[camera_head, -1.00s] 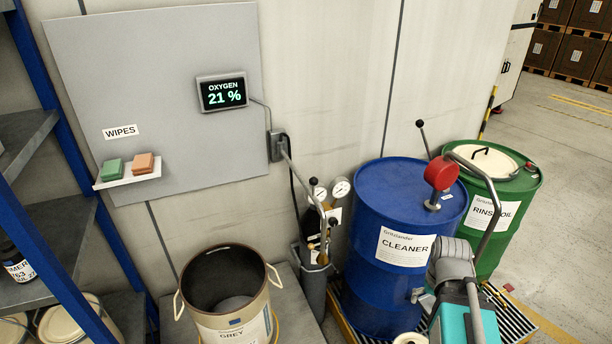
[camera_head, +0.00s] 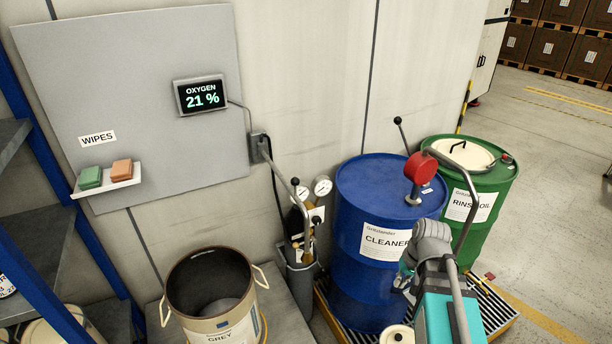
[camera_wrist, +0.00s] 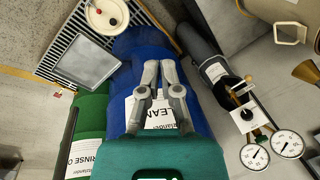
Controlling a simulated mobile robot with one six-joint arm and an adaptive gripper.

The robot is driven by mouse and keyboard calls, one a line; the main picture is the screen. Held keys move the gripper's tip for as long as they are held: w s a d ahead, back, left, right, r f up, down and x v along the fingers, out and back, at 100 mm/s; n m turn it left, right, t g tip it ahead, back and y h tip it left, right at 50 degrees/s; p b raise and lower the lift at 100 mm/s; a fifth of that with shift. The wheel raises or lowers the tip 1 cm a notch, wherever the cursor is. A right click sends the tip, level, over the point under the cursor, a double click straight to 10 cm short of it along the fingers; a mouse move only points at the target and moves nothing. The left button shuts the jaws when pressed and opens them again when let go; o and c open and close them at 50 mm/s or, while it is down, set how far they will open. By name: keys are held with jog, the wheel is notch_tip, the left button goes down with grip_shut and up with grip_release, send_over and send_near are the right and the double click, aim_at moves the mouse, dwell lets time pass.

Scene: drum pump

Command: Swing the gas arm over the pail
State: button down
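The gas arm (camera_head: 287,184) is a grey tube running from a bracket on the wall down to the right. Its end is beside the gauges and gas bottle, to the right of the pail. The open cream pail (camera_head: 179,287), with a dark inside, stands on a grey surface; part of it shows at the top right of the wrist view (camera_wrist: 283,9). My gripper (camera_wrist: 159,68) shows in the wrist view in front of the blue drum, its two fingers almost together with nothing visible between them. It is not touching the gas arm. The head view does not clearly show the fingertips.
The blue drum (camera_head: 372,277) and green drum (camera_head: 487,238) stand on a grated pallet to the right. A red-topped fitting (camera_head: 421,168) rises from the blue drum. Two gauges (camera_head: 322,187) are beside the gas arm. A shelf (camera_head: 30,235) is at the left. Open floor (camera_head: 560,190) lies right.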

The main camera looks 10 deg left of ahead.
jog(key=w+a+r+n+y+p, duration=0.1)
jog(key=w+a+r+y+p, duration=0.2)
jog(key=w+a+r+y, duration=0.4)
jog(key=w+a+r+n+y+p, duration=0.1)
jog(key=w+a+r+y+p, duration=0.2)
jog(key=w+a+r+y, duration=0.4)
jog(key=w+a+r, duration=0.1)
jog(key=w+r, duration=0.3)
jog(key=r, duration=0.4)
jog(key=shift+a+g, duration=0.25)
jog(key=shift+g, duration=0.15)
jog(key=shift+a, duration=0.1)
jog(key=s+a+f+b, duration=0.2)
jog(key=s+a, duration=0.1)
jog(key=a, duration=0.9)
jog(key=shift+s+a, duration=0.2)
jog(key=shift+s, duration=0.1)
